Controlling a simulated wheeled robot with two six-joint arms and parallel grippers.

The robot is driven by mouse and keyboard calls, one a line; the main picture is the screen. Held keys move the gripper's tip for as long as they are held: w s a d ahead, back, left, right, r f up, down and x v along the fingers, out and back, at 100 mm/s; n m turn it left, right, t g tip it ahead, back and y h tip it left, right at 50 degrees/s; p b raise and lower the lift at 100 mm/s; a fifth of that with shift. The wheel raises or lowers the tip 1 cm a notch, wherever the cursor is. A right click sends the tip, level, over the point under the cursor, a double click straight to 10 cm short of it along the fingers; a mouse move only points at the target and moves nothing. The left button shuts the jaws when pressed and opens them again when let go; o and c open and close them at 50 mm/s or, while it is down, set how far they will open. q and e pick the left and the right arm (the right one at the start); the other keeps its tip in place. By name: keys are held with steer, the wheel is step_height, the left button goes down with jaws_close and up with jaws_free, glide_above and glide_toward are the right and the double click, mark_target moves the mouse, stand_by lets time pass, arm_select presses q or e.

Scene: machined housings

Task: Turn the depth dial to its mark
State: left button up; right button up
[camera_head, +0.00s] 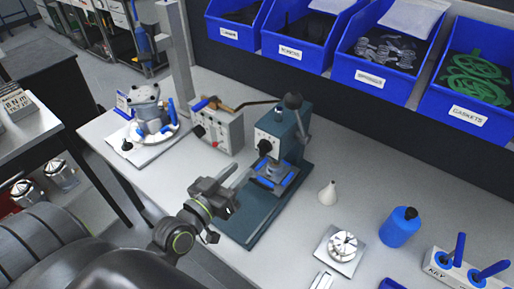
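A teal bench press (290,125) stands on a long teal base plate in the middle of the table. A round black dial (264,146) sits on its pale front face; its mark is too small to make out. My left gripper (236,190) is in front of the press, over the table near the plate's left edge. It is below and to the left of the dial in the picture, apart from it, and holds nothing that I can see. Its finger gap is not clear at this angle. My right gripper is out of view.
A grey control box (222,136) with a red button and black knob stands left of the press. A white cone (328,192), a blue bottle (399,228) and a chuck (342,247) stand to the right. Blue bins (378,88) line the back.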

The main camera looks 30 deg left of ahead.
mark_target(259, 152)
arm_select(q)
steer(key=w, duration=0.2)
steer(key=w+p, duration=0.1)
steer(key=w, duration=0.1)
steer(key=w+d+p, duration=0.1)
steer(key=w, duration=0.2)
steer(key=shift+w, duration=0.5)
steer(key=shift+c, duration=0.3)
jaws_close()
